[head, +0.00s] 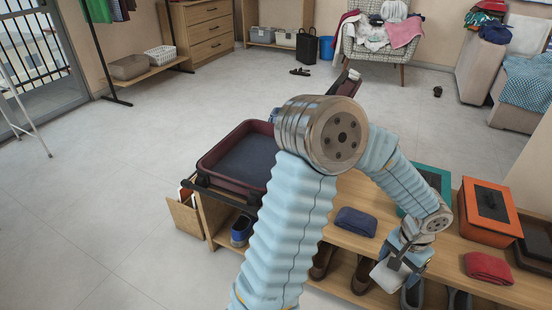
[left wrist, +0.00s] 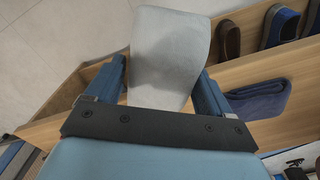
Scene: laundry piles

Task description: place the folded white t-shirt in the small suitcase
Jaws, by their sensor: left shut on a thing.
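The folded white t-shirt (head: 388,277) is in my left gripper (head: 402,262), over the front edge of the wooden bench at the lower right of the head view. In the left wrist view the t-shirt (left wrist: 165,50) sits between the two blue fingers of the left gripper (left wrist: 160,92), which is shut on it. The small suitcase (head: 212,173) is maroon with a dark lining. It lies open on the left end of the bench, apart from the gripper. My left arm hides its right part. My right gripper is not in view.
On the wooden bench (head: 345,192) lie a folded dark blue cloth (head: 356,221), a red cloth (head: 488,267), a teal box (head: 431,177) and an orange box (head: 488,213). Shoes stand on the shelf below.

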